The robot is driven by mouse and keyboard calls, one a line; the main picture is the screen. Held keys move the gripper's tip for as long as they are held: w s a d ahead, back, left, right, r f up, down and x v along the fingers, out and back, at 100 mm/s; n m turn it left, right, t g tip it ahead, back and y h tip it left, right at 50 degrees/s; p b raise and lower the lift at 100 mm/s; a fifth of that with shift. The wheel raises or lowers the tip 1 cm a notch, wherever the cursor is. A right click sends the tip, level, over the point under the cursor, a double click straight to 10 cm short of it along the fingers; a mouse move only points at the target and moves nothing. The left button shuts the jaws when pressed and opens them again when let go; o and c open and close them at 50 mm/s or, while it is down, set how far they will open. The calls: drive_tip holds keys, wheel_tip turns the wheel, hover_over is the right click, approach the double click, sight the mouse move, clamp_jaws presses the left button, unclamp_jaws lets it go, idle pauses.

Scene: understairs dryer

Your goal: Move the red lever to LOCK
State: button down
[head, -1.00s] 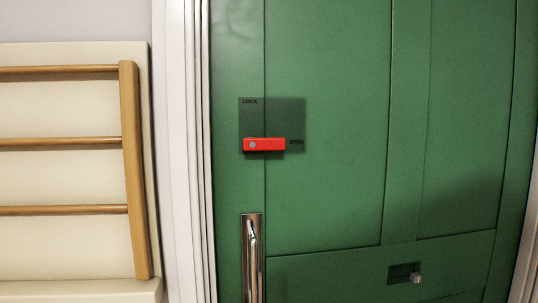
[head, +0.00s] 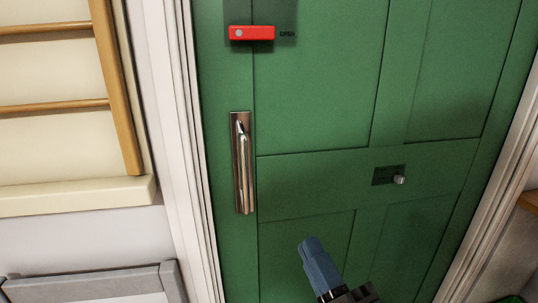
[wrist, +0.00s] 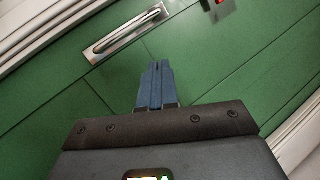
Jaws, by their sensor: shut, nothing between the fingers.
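The red lever (head: 252,33) is on the green door near the top of the head view. It lies horizontal, its grey pivot at the left and its free end pointing right at the OPEN label (head: 287,34). The LOCK label is out of the frame now. My gripper (head: 310,243) is shut and empty, in front of the lower part of the door, well below and to the right of the lever. In the wrist view the blue fingers (wrist: 154,68) are together, and a small red piece shows at the top edge; I cannot tell that it is the lever.
A chrome pull handle (head: 242,163) stands upright on the door below the lever. A small dark plate with a silver knob (head: 399,179) sits to the right. A white door frame (head: 182,150) and a wooden rack (head: 118,90) are at the left.

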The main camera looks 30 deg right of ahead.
drive_tip(key=w+d+r+m+t+h+b, duration=0.1)
drive_tip(key=w+r+m+h, duration=0.5)
drive_tip(key=w+r+m, duration=0.6)
drive_tip(key=r+m+t, duration=0.1)
drive_tip(key=m, duration=0.4)
drive_tip(key=shift+d+r+m+b, duration=0.25)
drive_tip(key=shift+r+m+b, duration=0.05)
drive_tip(key=p, duration=0.5)
approach(251, 33)
drive_tip(key=w+d, duration=0.4)
drive_tip(key=w, duration=0.1)
drive_tip(key=shift+d+f, duration=0.25)
drive_tip(key=shift+d, duration=0.15)
wheel_tip(251, 33, up, 3)
drive_tip(key=shift+s+a+f+p, duration=0.1)
drive_tip(key=shift+s+f+p, duration=0.15)
drive_tip(key=shift+p, duration=0.85)
drive_tip(key=shift+r, duration=0.3)
drive_tip(key=shift+w+n+t, duration=0.1)
drive_tip(key=shift+n+t, duration=0.3)
